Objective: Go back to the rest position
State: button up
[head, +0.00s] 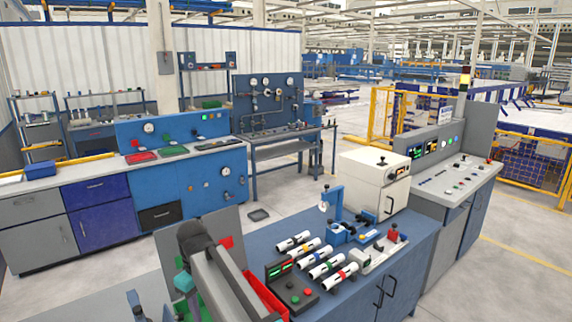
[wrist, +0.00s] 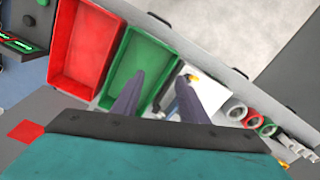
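My gripper (wrist: 161,80) shows in the wrist view with its two dark fingers apart and nothing held between them. It is over a green tray (wrist: 118,78) and a white tray, with a red tray (wrist: 86,42) to the left. In the head view my arm stands at the lower left, beside the blue workbench (head: 385,245); the fingertips cannot be made out there. Several white pipes with coloured bands (head: 325,265) lie side by side on the bench, away from my arm. Pipe ends (wrist: 237,111) also show at the right of the wrist view.
A control box with red and green buttons (head: 291,287) stands between the red tray (head: 263,295) and the pipes. A blue fixture (head: 342,232) and a cream cabinet (head: 374,181) stand farther back. Open floor (head: 245,230) separates this bench from the left counter (head: 97,187).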

jog(key=d+f+m, duration=0.3)
jog(key=d+f, duration=0.5)
jog(key=d, duration=0.3)
jog(key=d+f+m, duration=0.3)
jog(key=d+f, duration=0.4)
jog(key=d, duration=0.4)
jog(key=s+d+f+m, duration=0.3)
jog(key=s+d+f, duration=0.15)
jog(key=d, duration=0.45)
jog(key=s+d+f+m, duration=0.3)
jog(key=d+f, duration=0.3)
jog(key=d, duration=0.3)
jog(key=s+f+g+b, duration=0.3)
jog(key=s+f+b, duration=0.3)
jog(key=s+f, duration=0.6)
jog(key=s+f+g+b, duration=0.2)
jog(key=s+f+b, duration=0.3)
jog(key=s+f, duration=0.8)
notch_tip(320, 180, down, 5)
jog(key=shift+s+g+b, duration=0.2)
jog(key=shift+g+b, duration=0.2)
